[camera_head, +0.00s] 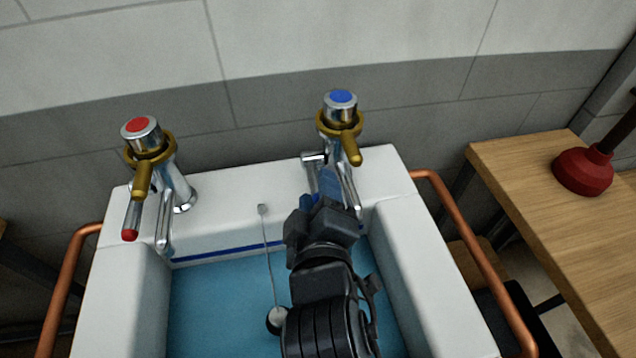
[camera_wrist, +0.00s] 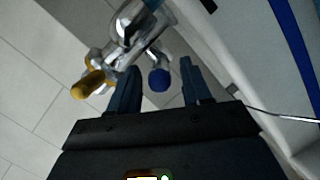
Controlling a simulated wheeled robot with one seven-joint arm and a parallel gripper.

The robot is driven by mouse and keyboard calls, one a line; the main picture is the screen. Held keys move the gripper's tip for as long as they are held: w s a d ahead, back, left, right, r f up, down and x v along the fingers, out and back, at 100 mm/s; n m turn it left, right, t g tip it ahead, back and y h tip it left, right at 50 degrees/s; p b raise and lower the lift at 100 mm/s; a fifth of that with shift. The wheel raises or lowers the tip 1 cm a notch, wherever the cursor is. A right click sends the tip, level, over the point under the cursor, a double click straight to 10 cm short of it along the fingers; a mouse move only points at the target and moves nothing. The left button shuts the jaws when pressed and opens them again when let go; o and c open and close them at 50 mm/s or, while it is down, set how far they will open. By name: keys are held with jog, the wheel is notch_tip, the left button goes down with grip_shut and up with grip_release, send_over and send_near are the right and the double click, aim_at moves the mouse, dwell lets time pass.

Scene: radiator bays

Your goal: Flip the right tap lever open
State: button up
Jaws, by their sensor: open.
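The right tap (camera_head: 340,120) is chrome with a blue cap and a brass collar, and stands at the back right of the white sink. Its lever is mostly hidden by my gripper in the head view. In the wrist view its blue tip (camera_wrist: 159,79) shows between my two fingers, with no clear contact on either side. My gripper (camera_head: 326,185) is open, just in front of and below the tap. The wrist view also shows the chrome tap body and a brass stub (camera_wrist: 90,85) left of the fingers.
The left tap (camera_head: 145,140) has a red cap and a red-tipped lever hanging down. The white sink (camera_head: 235,210) holds blue water and a plug (camera_head: 277,318) on a chain. Copper rails (camera_head: 470,240) flank it. A wooden table (camera_head: 530,170) with a red plunger (camera_head: 583,172) stands right.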

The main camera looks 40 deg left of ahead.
jog(key=shift+x, duration=1.1)
jog(key=shift+s, duration=0.1)
grip_shut()
